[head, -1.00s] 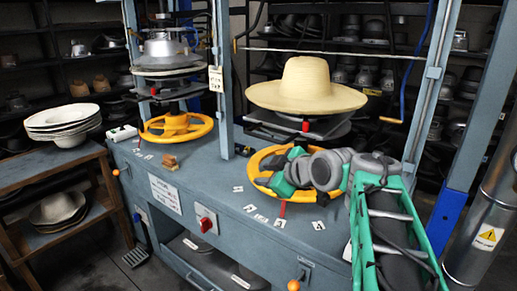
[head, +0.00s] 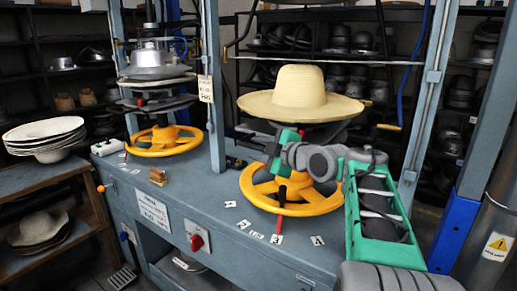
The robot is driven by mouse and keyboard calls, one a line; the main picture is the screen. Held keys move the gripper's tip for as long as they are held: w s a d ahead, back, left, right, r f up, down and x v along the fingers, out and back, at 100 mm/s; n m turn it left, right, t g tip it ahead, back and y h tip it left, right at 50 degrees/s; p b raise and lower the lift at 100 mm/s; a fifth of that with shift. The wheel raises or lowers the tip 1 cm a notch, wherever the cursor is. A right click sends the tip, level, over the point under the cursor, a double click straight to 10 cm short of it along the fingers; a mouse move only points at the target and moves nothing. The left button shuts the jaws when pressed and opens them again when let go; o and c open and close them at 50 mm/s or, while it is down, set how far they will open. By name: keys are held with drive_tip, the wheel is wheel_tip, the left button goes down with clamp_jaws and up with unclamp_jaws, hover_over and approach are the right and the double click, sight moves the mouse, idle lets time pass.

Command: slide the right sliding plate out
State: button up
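The right sliding plate (head: 326,134) is a dark grey plate beneath the wide-brimmed straw hat (head: 298,92) on the right press. Its left part shows beside my arm, and its front is partly covered. My gripper (head: 281,140) is at the front of this plate, below the hat brim and above the right yellow handwheel (head: 291,207). My green and grey wrist links come in from the right. The fingertips are small and partly hidden, so I cannot tell whether they touch the plate or its small red handle (head: 301,133).
The left press has its own yellow handwheel (head: 164,140) and stacked plates. A blue-grey post (head: 214,90) stands between the presses, another on the right. The bench top (head: 190,195) is mostly clear, with a small brown block (head: 158,176). Hats are stacked on a side table (head: 40,168).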

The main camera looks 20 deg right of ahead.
drive_tip(key=shift+c, duration=0.4)
clamp_jaws()
idle(0.9)
